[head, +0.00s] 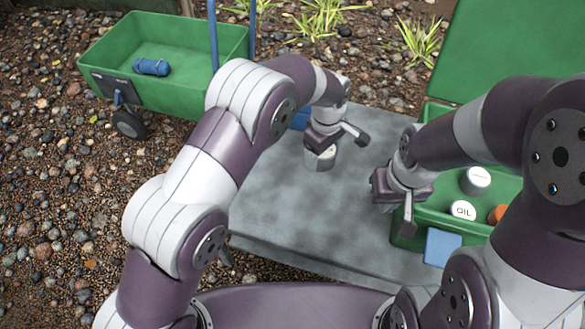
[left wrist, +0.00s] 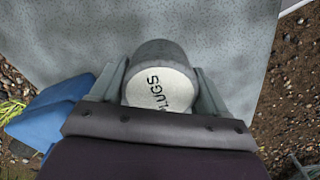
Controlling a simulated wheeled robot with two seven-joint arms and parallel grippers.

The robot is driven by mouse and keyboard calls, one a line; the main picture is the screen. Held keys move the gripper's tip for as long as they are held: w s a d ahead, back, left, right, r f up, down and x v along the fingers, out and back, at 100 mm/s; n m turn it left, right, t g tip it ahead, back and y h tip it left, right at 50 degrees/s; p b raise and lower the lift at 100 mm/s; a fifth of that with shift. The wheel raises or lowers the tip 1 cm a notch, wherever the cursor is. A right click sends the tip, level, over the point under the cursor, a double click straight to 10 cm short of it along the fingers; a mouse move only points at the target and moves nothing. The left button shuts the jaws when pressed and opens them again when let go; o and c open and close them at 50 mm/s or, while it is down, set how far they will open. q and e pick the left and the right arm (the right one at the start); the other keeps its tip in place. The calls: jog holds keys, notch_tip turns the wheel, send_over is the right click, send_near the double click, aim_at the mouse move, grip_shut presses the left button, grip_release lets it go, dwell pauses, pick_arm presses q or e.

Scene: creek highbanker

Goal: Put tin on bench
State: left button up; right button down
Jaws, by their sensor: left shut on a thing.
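A small grey tin (head: 320,158) with a pale lid is between the fingers of my left gripper (head: 334,143), which is shut on it.
A green box (head: 437,222) with a raised lid (head: 510,50) stands at the right, holding a white-topped can (head: 476,180), an "OIL" can (head: 463,210) and an orange item (head: 497,215). A green cart (head: 210,48) holds a blue roll (head: 151,67). The bench's front left is clear.

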pick_arm(q)
jog(key=b, duration=0.1)
send_over(288, 182)
jog(key=f, duration=0.5)
jog(key=shift+d, duration=0.25)
jog(key=shift+a+f, duration=0.2)
notch_tip(288, 182, down, 4)
jog(key=shift+r+b, duration=0.1)
jog(key=shift+b, duration=0.7)
jog(key=shift+r, duration=0.1)
jog(key=o, duration=1.1)
notch_tip(288, 182, up, 12)
jog(key=p, duration=0.3)
jog(key=s+a+r+m, duration=0.2)
jog(key=s+a+m, duration=0.1)
jog(key=s+a, duration=0.2)
jog(key=s+a+r+m+t, duration=0.1)
jog(key=s+a+r+m, duration=0.1)
jog(key=s+a, duration=0.4)
jog(key=s+a+r+m, duration=0.2)
jog(key=s+a+m, duration=0.2)
jog(key=s+a, duration=0.2)
jog(key=shift+s+a, duration=0.1)
jog(key=shift+s, duration=0.2)
